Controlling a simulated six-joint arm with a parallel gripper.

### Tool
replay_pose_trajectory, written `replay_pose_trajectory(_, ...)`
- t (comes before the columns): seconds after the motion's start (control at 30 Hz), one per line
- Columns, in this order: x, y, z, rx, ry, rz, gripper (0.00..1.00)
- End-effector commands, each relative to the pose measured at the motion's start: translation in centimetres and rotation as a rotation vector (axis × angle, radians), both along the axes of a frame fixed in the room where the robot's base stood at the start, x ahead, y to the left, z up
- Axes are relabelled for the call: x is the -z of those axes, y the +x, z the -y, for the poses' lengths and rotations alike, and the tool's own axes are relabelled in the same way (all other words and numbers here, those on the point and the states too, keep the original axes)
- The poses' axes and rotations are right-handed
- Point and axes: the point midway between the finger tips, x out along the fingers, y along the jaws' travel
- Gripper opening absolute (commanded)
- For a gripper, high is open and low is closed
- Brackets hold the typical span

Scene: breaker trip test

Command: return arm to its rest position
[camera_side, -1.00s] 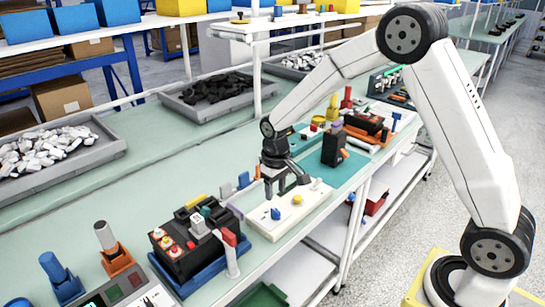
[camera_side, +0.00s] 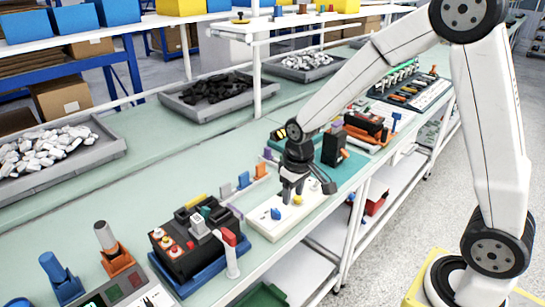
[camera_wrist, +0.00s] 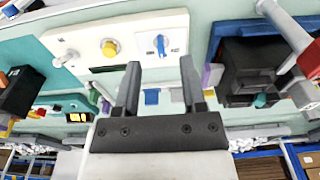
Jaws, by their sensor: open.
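My gripper (camera_side: 296,190) is open and empty above the white panel (camera_side: 262,228), which carries a blue knob (camera_side: 276,213) and a yellow button (camera_side: 298,199). In side view its fingers overlap the panel's far part near the yellow button; the exact gap is unclear. In the wrist view the two fingers (camera_wrist: 160,70) stand apart with nothing between them. That view also shows the white panel (camera_wrist: 134,30), the blue knob (camera_wrist: 160,44) and the yellow button (camera_wrist: 109,47) beyond the fingers.
A black block with red buttons (camera_side: 179,262) sits on a blue base left of the panel. Coloured clips (camera_side: 243,180) stand behind the panel. A black upright device (camera_side: 333,149) stands on a teal mat at the right.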

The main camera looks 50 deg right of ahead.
Motion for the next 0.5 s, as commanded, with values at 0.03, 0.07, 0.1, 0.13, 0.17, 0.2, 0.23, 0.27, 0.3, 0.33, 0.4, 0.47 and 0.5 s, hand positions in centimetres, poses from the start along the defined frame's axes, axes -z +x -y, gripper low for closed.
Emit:
replay_pose_trajectory(0.03, -0.4, -1.2, -0.1, 0.0, 0.0, 0.016, 0.53)
replay_pose_trajectory(0.07, -0.5, -1.9, -0.1, 0.0, 0.0, 0.025, 0.53)
replay_pose_trajectory(0.1, -0.6, -2.8, -0.2, 0.0, 0.0, 0.037, 0.53)
replay_pose_trajectory(0.13, -0.7, -3.5, -0.2, 0.0, 0.0, 0.046, 0.53)
replay_pose_trajectory(0.17, -0.8, -4.2, -0.3, 0.0, 0.0, 0.054, 0.53)
replay_pose_trajectory(0.2, -0.9, -5.0, -0.3, 0.0, 0.0, 0.067, 0.53)
replay_pose_trajectory(0.23, -0.9, -5.7, -0.3, 0.0, 0.0, 0.075, 0.53)
replay_pose_trajectory(0.27, -0.9, -6.4, -0.4, 0.0, 0.0, 0.083, 0.53)
replay_pose_trajectory(0.3, -0.9, -7.2, -0.4, 0.0, 0.0, 0.093, 0.53)
replay_pose_trajectory(0.33, -0.9, -7.8, -0.4, 0.0, 0.001, 0.101, 0.53)
replay_pose_trajectory(0.4, -0.9, -8.9, -0.5, 0.0, 0.001, 0.116, 0.53)
replay_pose_trajectory(0.47, -0.9, -9.7, -0.5, 0.0, 0.001, 0.125, 0.53)
replay_pose_trajectory(0.5, -0.9, -10.1, -0.5, 0.0, 0.001, 0.131, 0.53)
